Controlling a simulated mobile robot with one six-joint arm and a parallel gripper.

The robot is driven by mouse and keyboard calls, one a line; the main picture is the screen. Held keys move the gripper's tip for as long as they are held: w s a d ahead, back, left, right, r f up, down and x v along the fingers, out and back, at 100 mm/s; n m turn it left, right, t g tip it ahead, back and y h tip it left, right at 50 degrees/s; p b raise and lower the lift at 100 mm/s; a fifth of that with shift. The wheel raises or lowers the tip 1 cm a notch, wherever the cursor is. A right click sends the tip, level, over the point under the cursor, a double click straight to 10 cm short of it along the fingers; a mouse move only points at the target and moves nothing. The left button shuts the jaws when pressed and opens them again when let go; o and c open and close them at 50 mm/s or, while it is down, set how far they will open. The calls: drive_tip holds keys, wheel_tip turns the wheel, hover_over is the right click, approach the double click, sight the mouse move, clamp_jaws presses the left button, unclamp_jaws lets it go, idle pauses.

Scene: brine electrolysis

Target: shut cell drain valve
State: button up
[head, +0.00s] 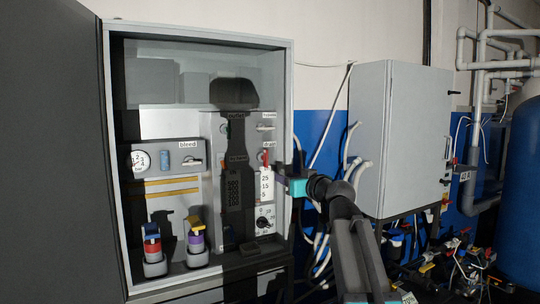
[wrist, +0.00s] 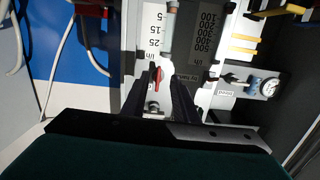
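The drain valve's red handle (head: 266,157) stands roughly upright under the "drain" label (head: 268,144), on the right inside the open cabinet. In the upside-down wrist view the red handle (wrist: 154,78) shows between the two dark fingers of my gripper (wrist: 161,88). The fingers are apart, with gaps beside the handle, and I cannot tell whether either touches it. In the head view my gripper (head: 284,184) reaches in from the right at the cabinet's edge; its fingertips are hard to make out there.
The open cabinet (head: 289,80) also holds a bleed valve (head: 192,162), a gauge (head: 140,160), a 25-15-5 scale (head: 265,184) beside the drain valve, a black knob (head: 263,223) and two coloured bottles. A grey box (head: 400,140) with white hoses stands at right.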

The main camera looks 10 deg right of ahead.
sight(267, 157)
drive_tip(key=shift+t, duration=0.3)
drive_tip(key=r, duration=0.2)
drive_tip(key=s+r, duration=0.1)
drive_tip(key=r, duration=0.1)
drive_tip(key=shift+d+r, duration=0.1)
drive_tip(key=shift+r, duration=0.25)
drive_tip(key=shift+w, duration=0.1)
drive_tip(key=shift+p+x, duration=3.25)
drive_tip(key=shift+x, duration=3.6)
clamp_jaws()
drive_tip(key=shift+f, duration=0.1)
